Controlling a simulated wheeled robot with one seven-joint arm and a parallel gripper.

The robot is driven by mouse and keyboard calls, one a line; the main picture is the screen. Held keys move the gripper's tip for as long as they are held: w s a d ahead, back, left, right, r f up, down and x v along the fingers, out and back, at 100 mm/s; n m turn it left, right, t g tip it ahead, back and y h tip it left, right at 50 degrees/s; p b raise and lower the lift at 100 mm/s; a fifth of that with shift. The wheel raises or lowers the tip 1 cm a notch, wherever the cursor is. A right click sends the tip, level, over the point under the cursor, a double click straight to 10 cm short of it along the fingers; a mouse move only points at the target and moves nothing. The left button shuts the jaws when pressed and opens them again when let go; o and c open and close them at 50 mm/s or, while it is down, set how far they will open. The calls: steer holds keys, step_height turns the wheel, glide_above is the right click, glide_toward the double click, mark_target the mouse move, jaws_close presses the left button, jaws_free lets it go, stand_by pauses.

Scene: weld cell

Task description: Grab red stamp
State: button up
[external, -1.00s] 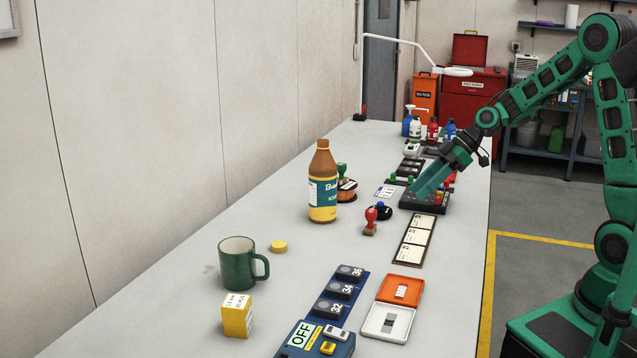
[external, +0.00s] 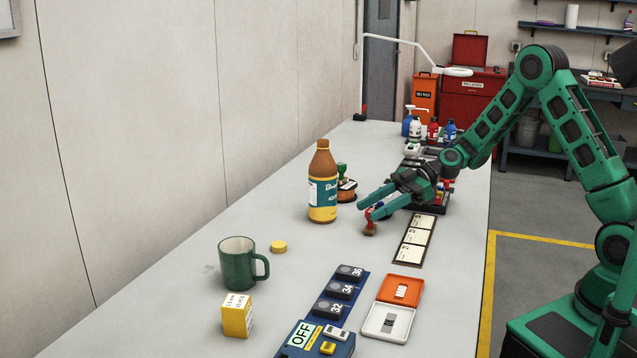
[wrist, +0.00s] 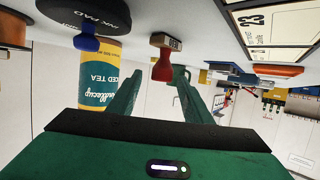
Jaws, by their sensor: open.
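The red stamp (external: 369,220) stands upright on the bench with its red handle up and its brown base on the surface. My gripper (external: 368,209) is open and low, its fingers reaching the stamp's handle in the external view. In the wrist view, which is inverted, the red stamp (wrist: 161,66) shows between and just beyond the spread fingers of my gripper (wrist: 157,88). I cannot tell whether a finger touches it.
The round ink pad (wrist: 88,14) with a blue knob is beside the stamp, largely hidden by my gripper in the external view. The iced tea bottle (external: 322,185) stands to the left. A strip of cards (external: 417,240) lies to the right. Open bench lies in front.

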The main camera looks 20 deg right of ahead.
steer(key=shift+f, duration=0.55)
steer(key=x, duration=0.5)
steer(key=shift+f, duration=0.1)
steer(key=c, duration=1.1)
